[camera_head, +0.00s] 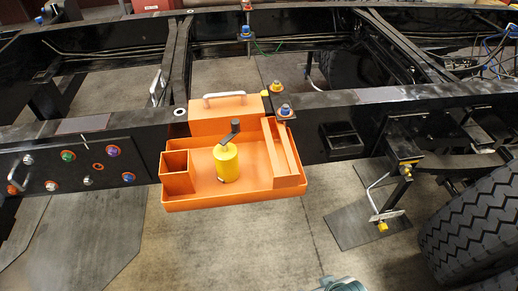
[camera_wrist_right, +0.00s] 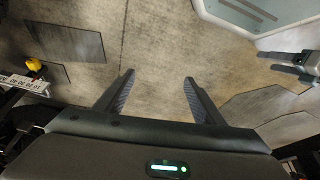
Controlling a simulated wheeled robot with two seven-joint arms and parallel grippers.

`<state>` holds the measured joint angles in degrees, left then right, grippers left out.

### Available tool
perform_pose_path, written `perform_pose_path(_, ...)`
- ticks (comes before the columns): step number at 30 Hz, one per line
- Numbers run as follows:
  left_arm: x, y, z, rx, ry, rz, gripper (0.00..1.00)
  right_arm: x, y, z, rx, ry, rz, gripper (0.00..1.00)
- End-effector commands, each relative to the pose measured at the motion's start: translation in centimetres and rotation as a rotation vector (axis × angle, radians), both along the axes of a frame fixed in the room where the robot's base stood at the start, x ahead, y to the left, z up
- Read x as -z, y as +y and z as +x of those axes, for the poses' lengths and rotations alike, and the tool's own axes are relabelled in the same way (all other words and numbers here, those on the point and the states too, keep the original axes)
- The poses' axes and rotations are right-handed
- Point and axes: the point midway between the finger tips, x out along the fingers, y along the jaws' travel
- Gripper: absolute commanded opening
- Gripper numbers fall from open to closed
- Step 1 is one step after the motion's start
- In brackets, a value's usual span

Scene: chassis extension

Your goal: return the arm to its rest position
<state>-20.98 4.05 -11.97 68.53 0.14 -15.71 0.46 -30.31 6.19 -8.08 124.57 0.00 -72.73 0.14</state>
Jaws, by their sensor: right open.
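My right gripper (camera_wrist_right: 160,76) is open in the right wrist view. Its two dark fingers are spread over bare floor, with nothing between them. In the head view only a small piece of what looks like my right arm (camera_head: 342,285) shows at the bottom edge, and the gripper is out of that view. A grey gripper, apparently my left one (camera_wrist_right: 283,62), shows at the right of the wrist view. Its jaw opening is too small to judge. No left arm shows in the head view.
An orange tray (camera_head: 215,198) hangs at the black chassis rail (camera_head: 365,112), holding a yellow cylinder (camera_head: 227,162) with a dark handle. Large tires (camera_head: 475,225) stand at right. The floor (camera_head: 260,255) below the tray is clear. A pale panel (camera_wrist_right: 245,14) is at the wrist view's top right.

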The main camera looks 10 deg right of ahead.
Motion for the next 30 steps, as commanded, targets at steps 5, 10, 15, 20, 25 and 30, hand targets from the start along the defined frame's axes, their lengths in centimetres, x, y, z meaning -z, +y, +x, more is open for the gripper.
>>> perform_pose_path(5, 0.0, 0.0, 0.0, 0.0, 0.0, 0.0, 0.66, 6.1, 0.8, 1.3, -0.007, -0.028, 0.014, 0.63)
perform_pose_path(10, 0.0, 0.0, 0.0, 0.0, 0.0, 0.0, 0.66, 12.5, 1.7, 1.7, -0.016, -0.067, 0.03, 0.63)
perform_pose_path(15, 0.0, 0.0, 0.0, 0.0, 0.0, 0.0, 0.66, 18.2, 2.4, 1.0, -0.024, -0.106, 0.047, 0.63)
perform_pose_path(20, 0.0, 0.0, 0.0, 0.0, 0.0, 0.0, 0.66, 22.2, 2.7, -0.2, -0.032, -0.14, 0.06, 0.63)
perform_pose_path(25, 0.0, 0.0, 0.0, 0.0, 0.0, 0.0, 0.66, 24.4, 2.9, -1.1, -0.037, -0.165, 0.068, 0.63)
perform_pose_path(30, 0.0, 0.0, 0.0, 0.0, 0.0, 0.0, 0.66, 25.0, 3.0, -1.4, -0.038, -0.174, 0.071, 0.63)
